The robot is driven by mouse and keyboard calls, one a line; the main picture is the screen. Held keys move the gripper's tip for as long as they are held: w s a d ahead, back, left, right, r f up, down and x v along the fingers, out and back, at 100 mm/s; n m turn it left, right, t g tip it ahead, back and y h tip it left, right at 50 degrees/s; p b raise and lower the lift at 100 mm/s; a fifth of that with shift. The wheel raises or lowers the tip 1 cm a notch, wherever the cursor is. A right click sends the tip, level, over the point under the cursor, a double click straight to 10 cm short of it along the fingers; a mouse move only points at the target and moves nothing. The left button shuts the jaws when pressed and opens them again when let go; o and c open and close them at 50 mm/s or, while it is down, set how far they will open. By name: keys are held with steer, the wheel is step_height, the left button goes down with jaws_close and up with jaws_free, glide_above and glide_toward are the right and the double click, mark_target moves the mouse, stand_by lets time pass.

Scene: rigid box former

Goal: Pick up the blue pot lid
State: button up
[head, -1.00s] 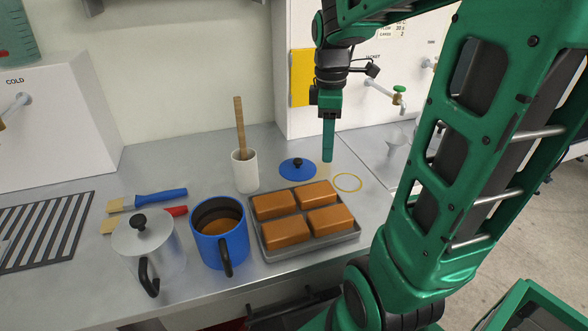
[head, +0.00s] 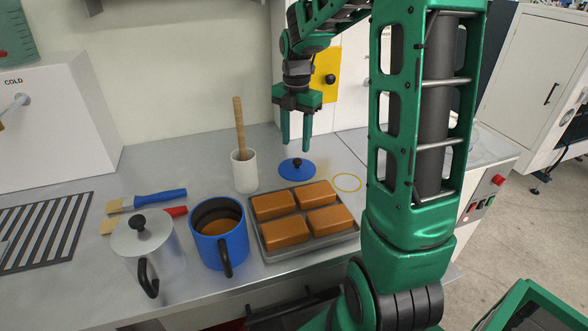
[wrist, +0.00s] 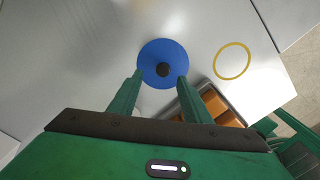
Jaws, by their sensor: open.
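The blue pot lid (head: 297,169) lies flat on the metal counter behind the tray, with its black knob upward. In the wrist view the lid (wrist: 152,50) shows as a blue disc with the knob near its middle. My gripper (head: 296,146) points down above the lid, open and empty. In the wrist view the fingertips of my gripper (wrist: 160,77) stand apart on either side of the knob, overlapping the lid's near part. In the head view they look higher than the knob and apart from it.
A grey tray (head: 308,251) of several brown blocks lies in front of the lid. A blue pot (head: 222,249), a silver lidded pot (head: 168,259) and a white holder (head: 244,176) with a wooden stick stand to the left. A yellow ring (head: 347,182) lies right of the lid.

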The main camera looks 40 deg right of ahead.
mark_target(297, 159)
steer(key=shift+s+d+f, duration=0.1)
steer(key=shift+f, duration=1.4)
steer(key=shift+s+d+f, duration=0.1)
steer(key=shift+f, duration=1.35)
jaws_close()
